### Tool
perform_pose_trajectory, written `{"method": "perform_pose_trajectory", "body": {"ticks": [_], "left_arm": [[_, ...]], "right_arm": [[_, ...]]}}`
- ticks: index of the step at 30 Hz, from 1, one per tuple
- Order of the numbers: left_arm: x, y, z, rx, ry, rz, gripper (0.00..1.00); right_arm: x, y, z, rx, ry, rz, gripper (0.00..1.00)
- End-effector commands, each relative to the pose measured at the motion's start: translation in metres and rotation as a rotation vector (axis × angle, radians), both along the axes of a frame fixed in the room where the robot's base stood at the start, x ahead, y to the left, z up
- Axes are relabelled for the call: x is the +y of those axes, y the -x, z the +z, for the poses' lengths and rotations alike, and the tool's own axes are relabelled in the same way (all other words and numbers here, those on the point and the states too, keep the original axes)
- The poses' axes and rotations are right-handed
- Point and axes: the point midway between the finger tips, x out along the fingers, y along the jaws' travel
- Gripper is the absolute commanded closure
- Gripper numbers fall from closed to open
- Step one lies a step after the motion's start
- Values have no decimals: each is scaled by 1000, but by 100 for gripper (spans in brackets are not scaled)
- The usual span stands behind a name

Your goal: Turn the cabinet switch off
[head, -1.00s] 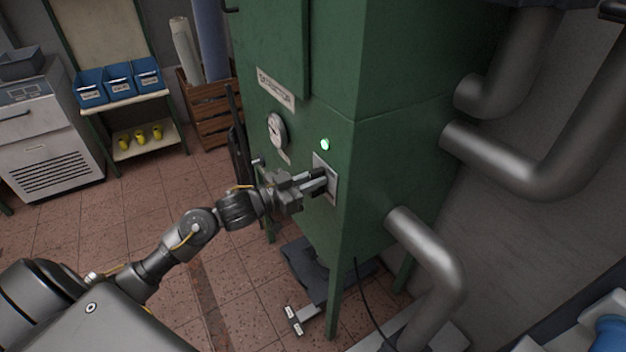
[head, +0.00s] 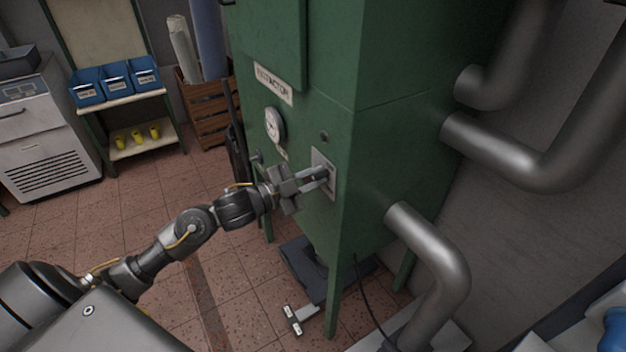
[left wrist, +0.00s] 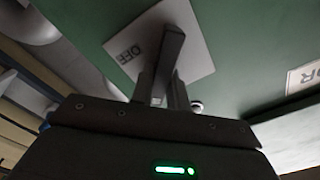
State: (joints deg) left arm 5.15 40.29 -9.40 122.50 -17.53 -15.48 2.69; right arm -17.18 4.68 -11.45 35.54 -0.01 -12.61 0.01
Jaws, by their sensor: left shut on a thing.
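The green cabinet (head: 400,150) stands at the centre of the head view. Its switch plate (head: 331,186) is on the left front face, and the plate with the word OFF also shows in the left wrist view (left wrist: 128,52). My left gripper (head: 322,175) is at the plate. In the left wrist view its fingers (left wrist: 165,88) are shut on the dark switch lever (left wrist: 172,45), which stands out from the plate and is tilted. The indicator lamp (head: 324,136) above the plate is dark. My right gripper is not in view.
A round gauge (head: 274,127) and a name label (head: 273,83) are on the cabinet face. Grey pipes (head: 440,250) leave its right side. Blue bins (head: 116,82) on a shelf and a wooden crate (head: 207,110) stand at the back left. The tiled floor is open at left.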

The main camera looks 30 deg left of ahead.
Motion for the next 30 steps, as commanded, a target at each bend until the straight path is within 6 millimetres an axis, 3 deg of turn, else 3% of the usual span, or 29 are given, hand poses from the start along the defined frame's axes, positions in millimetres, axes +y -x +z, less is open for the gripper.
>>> {"method": "perform_pose_trajectory", "body": {"ticks": [10, 18, 30], "left_arm": [[-3, 2, -9, -165, -282, -2, 100], [-4, 2, -12, -282, -481, -2, 100], [-5, 2, -13, -385, -656, -2, 100]], "right_arm": [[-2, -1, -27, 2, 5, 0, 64], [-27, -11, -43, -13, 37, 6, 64], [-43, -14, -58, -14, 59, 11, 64]]}}
